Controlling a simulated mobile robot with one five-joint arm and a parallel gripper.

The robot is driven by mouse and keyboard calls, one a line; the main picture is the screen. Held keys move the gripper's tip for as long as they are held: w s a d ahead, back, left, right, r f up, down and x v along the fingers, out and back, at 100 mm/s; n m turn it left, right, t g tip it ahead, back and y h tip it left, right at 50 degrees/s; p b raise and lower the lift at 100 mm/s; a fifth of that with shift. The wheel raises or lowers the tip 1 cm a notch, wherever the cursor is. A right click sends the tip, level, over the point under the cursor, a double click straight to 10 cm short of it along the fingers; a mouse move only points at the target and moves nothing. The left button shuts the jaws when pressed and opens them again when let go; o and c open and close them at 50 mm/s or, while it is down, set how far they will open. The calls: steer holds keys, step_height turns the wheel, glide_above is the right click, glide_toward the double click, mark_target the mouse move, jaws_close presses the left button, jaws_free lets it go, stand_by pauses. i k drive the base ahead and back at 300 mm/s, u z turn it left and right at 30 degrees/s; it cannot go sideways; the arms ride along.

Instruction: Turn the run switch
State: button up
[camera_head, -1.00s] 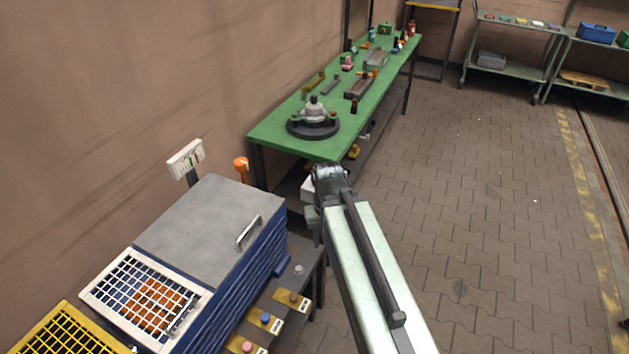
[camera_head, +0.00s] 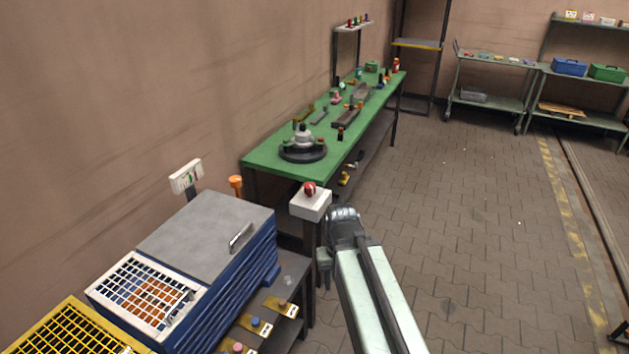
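A red knob (camera_head: 309,188) sits on top of a white box (camera_head: 310,205) on a dark post, in front of the green bench's near end. No readable label shows which control is the run switch. Several yellow plates with coloured buttons, one of them blue (camera_head: 255,322), lie on the dark stand beside the blue cabinet. My arm reaches up from the lower right. Its dark end (camera_head: 345,225) is just right of and below the white box, apparently apart from the red knob.
The blue cabinet (camera_head: 262,250) with a grey top and white grid tray (camera_head: 120,268) stands at lower left, by a yellow grid (camera_head: 62,335). The green bench (camera_head: 262,157) runs back along the wall. The paved floor (camera_head: 470,220) to the right is clear.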

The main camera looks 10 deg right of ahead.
mark_target(309, 187)
steer(key=z, duration=0.05)
steer(key=i, duration=0.85)
steer(key=u, duration=0.05)
